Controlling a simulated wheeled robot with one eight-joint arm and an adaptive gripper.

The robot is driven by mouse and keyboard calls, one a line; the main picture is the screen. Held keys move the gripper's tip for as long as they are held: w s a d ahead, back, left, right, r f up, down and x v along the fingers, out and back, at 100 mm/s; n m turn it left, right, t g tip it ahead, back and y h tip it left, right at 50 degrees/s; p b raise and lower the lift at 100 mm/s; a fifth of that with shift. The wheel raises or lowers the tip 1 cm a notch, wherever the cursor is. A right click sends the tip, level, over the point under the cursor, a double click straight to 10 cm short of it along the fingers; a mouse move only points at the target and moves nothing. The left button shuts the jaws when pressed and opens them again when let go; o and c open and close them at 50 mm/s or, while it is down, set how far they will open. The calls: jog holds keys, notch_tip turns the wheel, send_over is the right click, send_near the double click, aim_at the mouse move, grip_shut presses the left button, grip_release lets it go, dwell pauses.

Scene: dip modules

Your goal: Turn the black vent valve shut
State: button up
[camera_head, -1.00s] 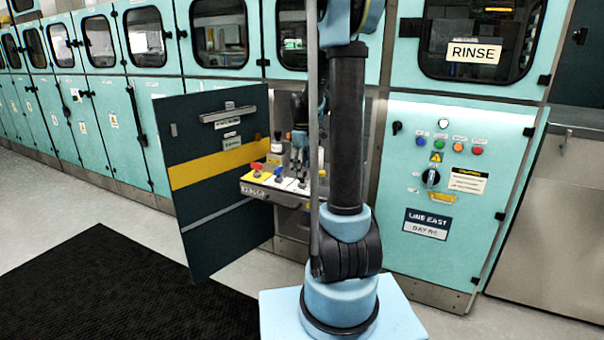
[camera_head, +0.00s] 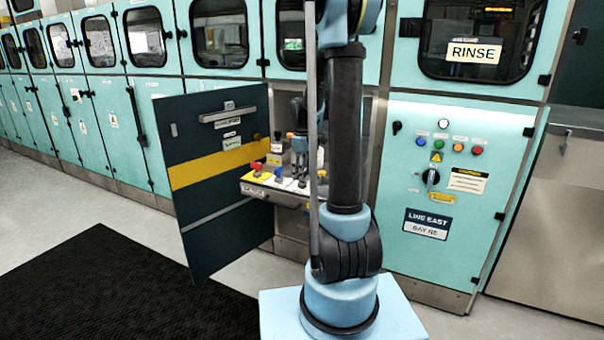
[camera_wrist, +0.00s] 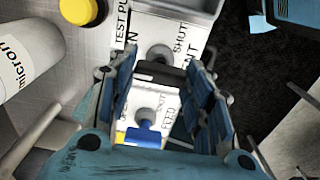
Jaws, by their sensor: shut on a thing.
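The black vent valve (camera_wrist: 158,72) shows in the wrist view as a dark handle on a grey round stem, on a white label plate. SHUT is printed at its upper right, and an N at its upper left. My gripper (camera_wrist: 163,64) has one finger on each side of the handle and is shut on it. The handle lies crosswise between the fingers, partly hidden by them. In the head view my gripper (camera_head: 299,165) is over the valve panel (camera_head: 268,193), small and partly hidden by my arm.
A blue feed valve (camera_wrist: 146,134) sits close below, between the finger bases. A yellow cap (camera_wrist: 83,10) and white bottle (camera_wrist: 28,58) stand left.

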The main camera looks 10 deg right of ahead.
jog(key=m, duration=0.4)
jog(key=shift+m, duration=0.4)
jog(key=m, duration=0.9)
jog(key=shift+m, duration=2.1)
jog(key=o, duration=1)
jog(key=shift+o, duration=0.2)
